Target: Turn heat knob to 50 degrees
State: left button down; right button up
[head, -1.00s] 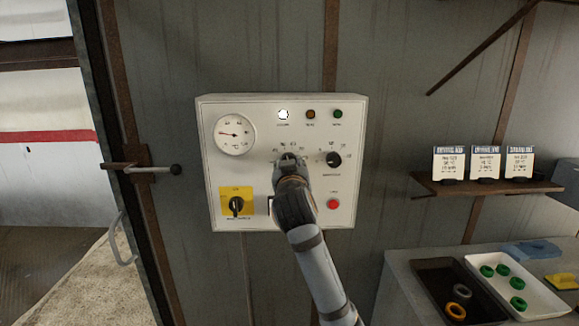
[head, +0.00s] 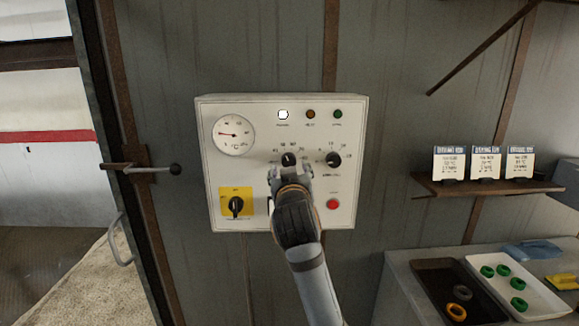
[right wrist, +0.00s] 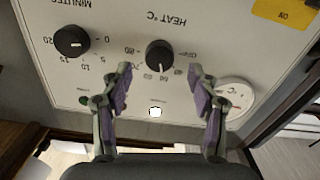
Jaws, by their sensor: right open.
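The black heat knob (head: 289,159) sits in the middle of a white control panel (head: 265,187). The right wrist view shows the knob (right wrist: 159,54) upside down, with its white mark pointing to the panel-top side of the dial. The small numbers near the mark are too blurred to read surely. My right gripper (head: 290,172) is open and empty, just below the knob in the head view. In the right wrist view the fingers of this gripper (right wrist: 160,82) are spread wide, apart from the knob. My left gripper is not in view.
The minutes knob (head: 333,159) is right of the heat knob. A round gauge (head: 234,134), a lit white lamp (head: 283,114), a yellow switch (head: 236,204) and a red button (head: 333,204) are also on the panel. A shelf (head: 497,187) and trays (head: 430,264) stand at right.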

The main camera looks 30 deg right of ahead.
jog(key=v, duration=0.3)
jog(key=shift+s+a, duration=0.2)
jog(key=shift+s, duration=0.05)
